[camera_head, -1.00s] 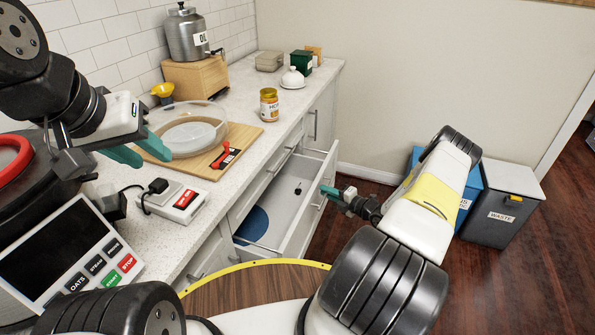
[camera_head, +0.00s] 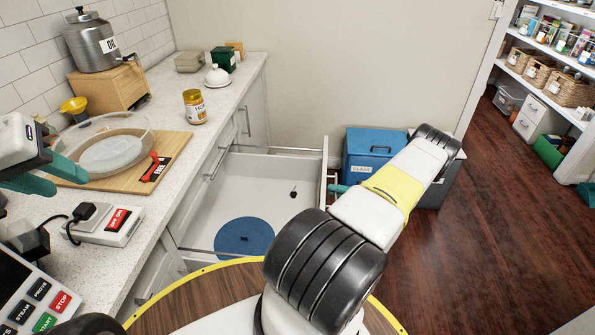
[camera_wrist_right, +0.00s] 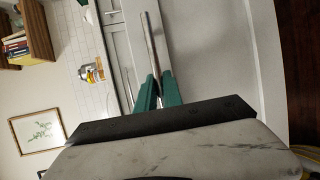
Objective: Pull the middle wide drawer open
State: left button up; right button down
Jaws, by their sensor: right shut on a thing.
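The wide drawer (camera_head: 262,180) is pulled far out from the counter, showing its white inside in the head view. A blue round lid (camera_head: 243,238) and a small dark object (camera_head: 293,191) lie in it. My right gripper (camera_head: 337,188) is at the outer side of the drawer front, mostly hidden behind my arm. In the right wrist view its two green fingers (camera_wrist_right: 159,88) are shut on the drawer's metal bar handle (camera_wrist_right: 150,40). My left gripper (camera_head: 60,180) is open and empty above the counter at the left edge.
A blue bin (camera_head: 366,152) stands beyond the drawer front. The wood floor at right is clear, with pantry shelves behind.

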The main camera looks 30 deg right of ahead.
jog(key=shift+s+d, duration=0.4)
jog(key=shift+d, duration=0.25)
jog(key=shift+s+d, duration=0.4)
jog(key=shift+d, duration=0.2)
jog(key=c, duration=1.8)
grip_release()
jog(key=shift+o, duration=0.2)
jog(key=v, duration=0.7)
jog(key=shift+s+d, duration=0.2)
jog(key=shift+s, duration=0.1)
